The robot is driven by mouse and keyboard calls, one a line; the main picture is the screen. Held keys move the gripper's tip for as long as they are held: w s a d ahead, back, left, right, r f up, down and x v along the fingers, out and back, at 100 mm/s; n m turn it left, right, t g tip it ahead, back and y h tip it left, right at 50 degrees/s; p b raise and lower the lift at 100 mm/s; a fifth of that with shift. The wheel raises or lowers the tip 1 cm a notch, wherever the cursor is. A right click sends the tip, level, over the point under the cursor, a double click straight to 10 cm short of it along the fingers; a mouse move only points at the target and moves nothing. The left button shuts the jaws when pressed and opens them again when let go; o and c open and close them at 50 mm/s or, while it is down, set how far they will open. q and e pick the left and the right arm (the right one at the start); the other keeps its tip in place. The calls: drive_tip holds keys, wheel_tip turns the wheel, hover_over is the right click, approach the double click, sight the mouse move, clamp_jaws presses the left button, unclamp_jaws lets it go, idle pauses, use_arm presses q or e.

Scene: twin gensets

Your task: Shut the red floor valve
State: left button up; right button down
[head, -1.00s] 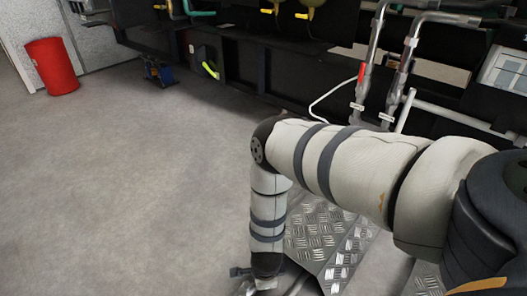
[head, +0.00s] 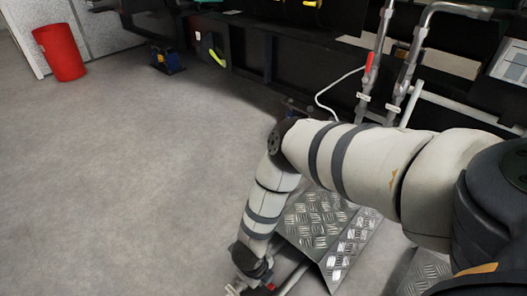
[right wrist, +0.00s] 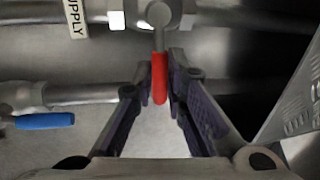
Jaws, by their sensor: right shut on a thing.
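The red floor valve's handle (right wrist: 159,78) shows in the right wrist view as a short red lever hanging from a grey valve body (right wrist: 158,14) on a pipe. My right gripper (right wrist: 160,72) is shut on the red handle, one finger on each side of it. My left gripper is not in view.
A blue-handled valve (right wrist: 44,121) sits on a second pipe at left in the right wrist view, near a SUPPLY label (right wrist: 76,18). Tread plate (head: 318,221) lies beside my arm. A red bin (head: 60,52) stands far left. The floor at left is clear.

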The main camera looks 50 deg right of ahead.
drive_tip(key=shift+w+a+m, duration=0.1)
drive_tip(key=shift+a+m, duration=0.05)
drive_tip(key=shift+m, duration=0.25)
drive_tip(key=c, duration=1.6)
unclamp_jaws()
drive_tip(key=shift+c, duration=0.2)
wheel_tip(320, 180, up, 12)
drive_tip(key=a, duration=0.2)
drive_tip(key=shift+w+a, duration=0.15)
drive_tip(key=shift+f, duration=0.1)
